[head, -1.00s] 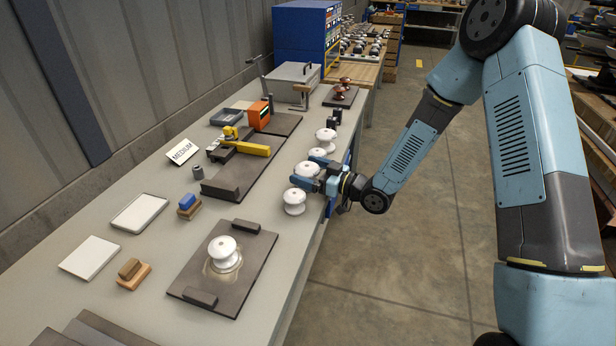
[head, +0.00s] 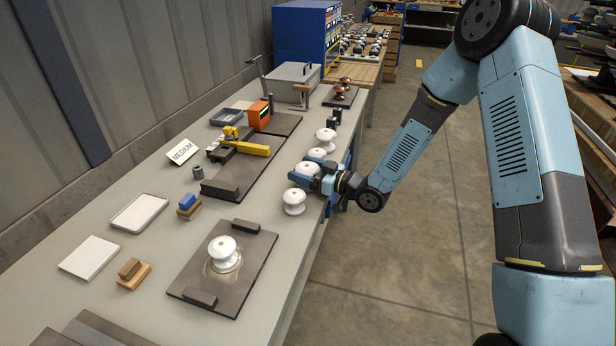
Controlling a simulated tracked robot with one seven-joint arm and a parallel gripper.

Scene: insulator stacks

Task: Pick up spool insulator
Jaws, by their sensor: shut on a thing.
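Several white spool insulators stand in a row along the right edge of the bench. My gripper (head: 308,178) reaches in from the right and is shut on one white spool insulator (head: 306,168) in that row. Its fingers hide part of that spool, and I cannot tell whether its base touches the bench. Another spool insulator (head: 294,202) stands just nearer than the gripper. One spool insulator (head: 317,154) is close behind the gripper, and another (head: 326,137) stands farther back. A separate white spool insulator (head: 225,251) sits upright on a dark plate (head: 256,257) in the foreground.
A dark board (head: 222,186) with a yellow clamp tool (head: 247,148) lies left of the row. A "MEDIUM" card (head: 182,152), a white tray (head: 139,212) and two small brushes stand farther left. Neighbouring spools are close to my fingers. The floor aisle at right is clear.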

